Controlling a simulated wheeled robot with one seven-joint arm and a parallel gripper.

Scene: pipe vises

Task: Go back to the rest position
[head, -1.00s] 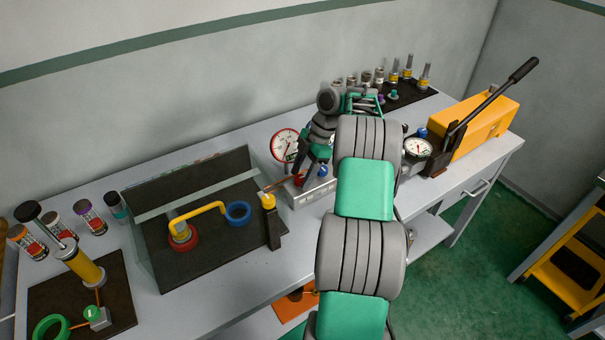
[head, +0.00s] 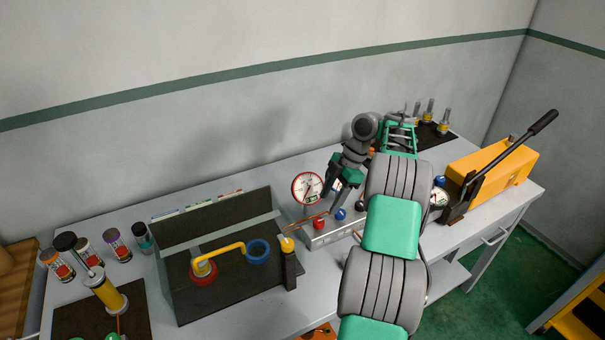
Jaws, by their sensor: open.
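My gripper (head: 333,200) is at the end of my green and grey arm, which reaches over the workbench (head: 230,312) from the lower right. It points down near the grey gauge block (head: 318,239), just right of the red-rimmed dial gauge (head: 307,188). Its fingers are small in view and look apart, with nothing visible between them. A red knob (head: 319,223) and a blue knob (head: 341,214) sit on the block just below the fingers. My arm hides part of the bench and the block's right end.
Left of my gripper is a dark tray (head: 230,300) with a yellow bent pipe (head: 222,248), a red ring and a blue ring (head: 258,251). An orange hand pump (head: 492,167) with a long lever stands at right. Several small cylinders line the bench's left end.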

